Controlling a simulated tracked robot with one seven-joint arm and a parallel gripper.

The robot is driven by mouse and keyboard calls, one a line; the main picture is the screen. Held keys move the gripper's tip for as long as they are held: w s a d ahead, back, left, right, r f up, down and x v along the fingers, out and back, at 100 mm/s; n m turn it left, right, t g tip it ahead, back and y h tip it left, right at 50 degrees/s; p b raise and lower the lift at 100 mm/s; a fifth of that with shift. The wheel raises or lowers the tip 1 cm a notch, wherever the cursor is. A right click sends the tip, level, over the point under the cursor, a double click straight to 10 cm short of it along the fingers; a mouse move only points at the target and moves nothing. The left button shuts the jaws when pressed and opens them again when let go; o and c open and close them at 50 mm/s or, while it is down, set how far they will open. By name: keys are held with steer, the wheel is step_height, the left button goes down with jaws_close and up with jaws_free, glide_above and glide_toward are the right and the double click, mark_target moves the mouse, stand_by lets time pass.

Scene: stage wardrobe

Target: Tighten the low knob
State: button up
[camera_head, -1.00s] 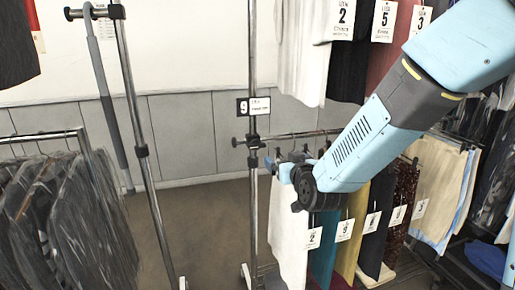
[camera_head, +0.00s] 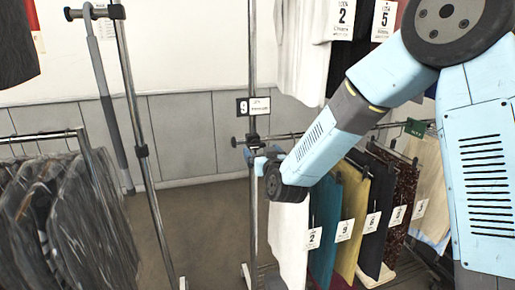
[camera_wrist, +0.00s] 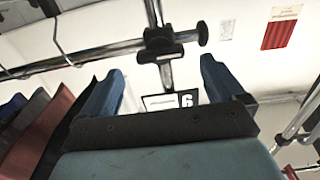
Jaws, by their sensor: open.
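In the wrist view, which looks upside down, the knob (camera_wrist: 203,34) sticks out to the right of the clamp (camera_wrist: 160,43). My gripper (camera_head: 257,157) is at the clamp's height or just below it, and its blue fingers look open and empty. In the wrist view the gripper (camera_wrist: 163,82) has its fingers spread wide, with the clamp beyond the gap and the knob near the right fingertip. I cannot tell whether anything touches.
Clothes with number tags (camera_head: 345,230) hang right, under my arm. White garments (camera_head: 301,45) hang above. Covered dark clothes (camera_head: 65,220) hang on a rack at left. The floor (camera_head: 200,230) between is clear.

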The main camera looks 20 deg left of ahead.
mark_target(258, 146)
steer(key=shift+x, duration=2.35)
steer(key=shift+c, duration=0.3)
steer(key=c, duration=1)
